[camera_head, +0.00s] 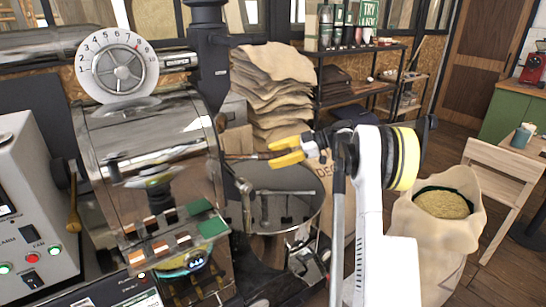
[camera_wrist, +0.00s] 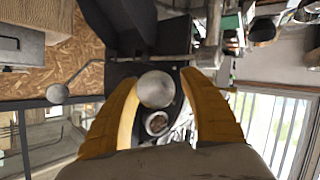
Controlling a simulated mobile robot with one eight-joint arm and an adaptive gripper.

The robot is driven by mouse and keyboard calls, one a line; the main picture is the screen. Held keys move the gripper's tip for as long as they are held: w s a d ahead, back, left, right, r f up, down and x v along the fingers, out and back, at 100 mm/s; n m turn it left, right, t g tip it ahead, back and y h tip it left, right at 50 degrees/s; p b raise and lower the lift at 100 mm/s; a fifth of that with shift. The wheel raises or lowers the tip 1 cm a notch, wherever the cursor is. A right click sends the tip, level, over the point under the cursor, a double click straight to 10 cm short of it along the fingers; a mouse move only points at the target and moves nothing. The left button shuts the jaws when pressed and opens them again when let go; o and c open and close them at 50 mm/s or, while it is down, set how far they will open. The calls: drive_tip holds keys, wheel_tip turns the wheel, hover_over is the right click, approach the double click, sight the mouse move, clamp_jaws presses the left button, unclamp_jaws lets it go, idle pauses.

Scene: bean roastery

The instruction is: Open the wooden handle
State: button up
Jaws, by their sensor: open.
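The wooden handle (camera_head: 241,156) is a short brown rod sticking out from the front of the shiny metal roaster drum (camera_head: 150,140) in the head view. My gripper (camera_head: 271,153) has yellow fingers and points left at the handle's free end. In the wrist view a round greyish knob (camera_wrist: 156,89), seemingly the handle seen end-on, lies between the two spread fingers.
A round metal cooling bin (camera_head: 272,190) with stirring arms lies below my gripper. Stacked burlap sacks (camera_head: 270,90) stand behind it. An open sack of beans (camera_head: 440,204) and a wooden chair (camera_head: 500,180) are at right. A control panel (camera_head: 35,200) is at left.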

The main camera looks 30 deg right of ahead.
drive_tip(key=v, duration=1.2)
